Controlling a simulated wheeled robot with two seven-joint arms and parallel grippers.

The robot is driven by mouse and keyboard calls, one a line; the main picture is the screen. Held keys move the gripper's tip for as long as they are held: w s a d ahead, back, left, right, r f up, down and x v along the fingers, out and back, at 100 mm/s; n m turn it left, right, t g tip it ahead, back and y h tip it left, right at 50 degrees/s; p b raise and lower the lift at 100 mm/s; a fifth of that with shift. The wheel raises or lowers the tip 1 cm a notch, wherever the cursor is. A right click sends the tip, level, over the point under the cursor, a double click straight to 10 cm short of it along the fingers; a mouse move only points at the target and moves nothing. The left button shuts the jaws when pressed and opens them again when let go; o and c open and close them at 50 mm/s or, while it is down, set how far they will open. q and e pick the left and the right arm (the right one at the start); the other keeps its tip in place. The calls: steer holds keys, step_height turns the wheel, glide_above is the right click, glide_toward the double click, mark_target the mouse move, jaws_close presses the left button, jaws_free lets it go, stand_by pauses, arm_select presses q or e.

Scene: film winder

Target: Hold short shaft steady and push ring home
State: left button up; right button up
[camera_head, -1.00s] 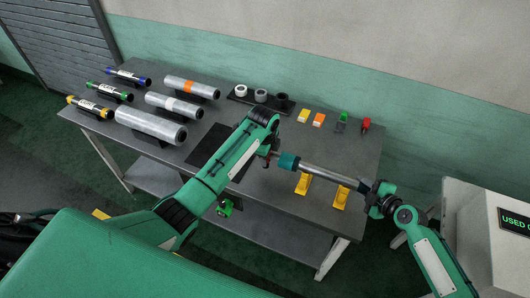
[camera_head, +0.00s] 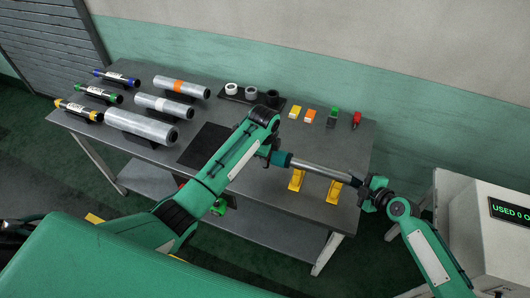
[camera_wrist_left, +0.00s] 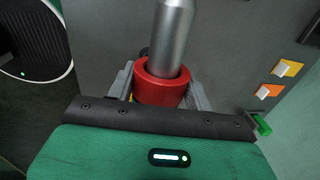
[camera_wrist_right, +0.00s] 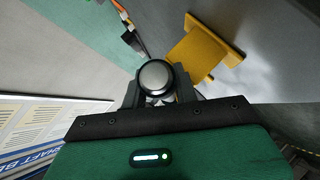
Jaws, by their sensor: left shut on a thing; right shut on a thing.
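My left gripper (camera_wrist_left: 162,88) is shut on a red ring (camera_wrist_left: 162,84). The grey shaft (camera_wrist_left: 172,35) reaches out of the ring's opening. How deep it sits is hidden. A teal part shows at the shaft's left end in the head view, where I cannot make out the ring. My right gripper (camera_wrist_right: 153,82) is shut on the shaft's other end, whose round face shows between the fingers.
Several rolls, among them a large grey one (camera_head: 142,127), lie on the left of the table (camera_head: 225,190). A black holder (camera_head: 250,97) with ring-like pieces and small coloured boxes (camera_head: 295,111) stand at the back. A grey machine (camera_head: 463,225) with a screen is at the right.

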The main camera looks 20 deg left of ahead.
arm_select(q)
steer(key=shift+d, duration=0.4)
steer(key=o, duration=1.3)
steer(key=shift+c, duration=0.2)
step_height(320, 180, up, 12)
steer(key=s, duration=0.2)
steer(key=shift+a, duration=0.1)
arm_select(e)
steer(key=o, duration=1)
